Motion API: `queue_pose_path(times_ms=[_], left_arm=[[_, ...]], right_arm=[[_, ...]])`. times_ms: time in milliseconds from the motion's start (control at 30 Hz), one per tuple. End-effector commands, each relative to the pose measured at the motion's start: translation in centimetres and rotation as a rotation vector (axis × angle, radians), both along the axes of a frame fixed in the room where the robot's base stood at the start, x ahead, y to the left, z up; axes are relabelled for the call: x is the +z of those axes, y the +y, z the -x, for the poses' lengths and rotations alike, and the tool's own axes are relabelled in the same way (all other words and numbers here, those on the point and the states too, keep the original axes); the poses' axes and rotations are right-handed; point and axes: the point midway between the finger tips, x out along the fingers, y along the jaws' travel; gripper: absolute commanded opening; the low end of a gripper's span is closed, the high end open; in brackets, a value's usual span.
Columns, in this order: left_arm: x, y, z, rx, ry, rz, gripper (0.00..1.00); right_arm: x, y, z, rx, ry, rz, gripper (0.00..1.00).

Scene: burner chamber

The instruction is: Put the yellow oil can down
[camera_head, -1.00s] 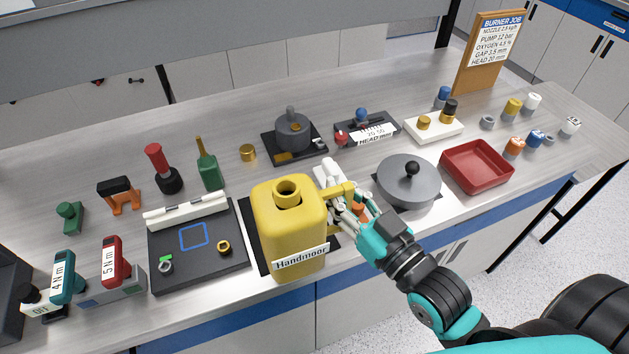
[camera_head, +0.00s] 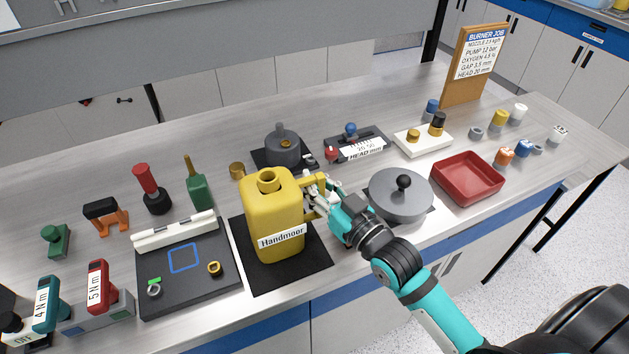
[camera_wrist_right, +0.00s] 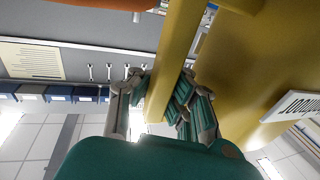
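The yellow oil can (camera_head: 262,215), labelled "Handmoer", is upright over the black mat (camera_head: 290,278). Its base appears at or very near the mat; I cannot tell whether it touches. Its handle (camera_head: 318,184) points right. My right gripper (camera_head: 318,197) is around that handle, with the arm coming in from the lower right. In the right wrist view the yellow handle (camera_wrist_right: 172,70) runs between the gripper's fingers (camera_wrist_right: 160,105), which close on it, and the can's body fills the right side. My left gripper is out of view.
A grey lidded pan (camera_head: 400,200) stands close to the right of my gripper. A dark tray (camera_head: 190,290) lies left of the mat. Behind the can are a green bottle (camera_head: 199,188) and a grey burner part (camera_head: 283,150). A red tray (camera_head: 468,180) is farther right.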

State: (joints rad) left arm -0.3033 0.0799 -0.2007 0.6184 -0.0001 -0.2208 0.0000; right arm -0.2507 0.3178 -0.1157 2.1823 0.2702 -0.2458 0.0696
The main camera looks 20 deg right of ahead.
Motion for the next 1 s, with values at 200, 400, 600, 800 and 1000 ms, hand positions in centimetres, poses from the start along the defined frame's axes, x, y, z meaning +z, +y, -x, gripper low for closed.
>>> queue_pose_path(times_ms=[200, 400, 600, 800, 1000], left_arm=[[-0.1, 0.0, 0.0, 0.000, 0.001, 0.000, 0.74], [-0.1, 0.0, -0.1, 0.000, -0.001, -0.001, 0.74], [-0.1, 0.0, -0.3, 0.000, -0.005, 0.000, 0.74], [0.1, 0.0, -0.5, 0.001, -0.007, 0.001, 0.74], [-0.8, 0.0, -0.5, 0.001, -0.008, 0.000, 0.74]], right_arm=[[-0.2, 0.0, 0.0, 0.000, 0.000, 0.000, 0.00], [-0.3, 0.0, 0.0, 0.000, 0.000, 0.000, 0.19], [-0.3, 0.0, 0.0, 0.000, 0.000, 0.001, 0.29], [0.2, 0.0, 0.0, 0.000, -0.001, 0.001, 0.29], [-0.5, -0.8, 3.0, 0.000, 0.004, 0.003, 0.29]])
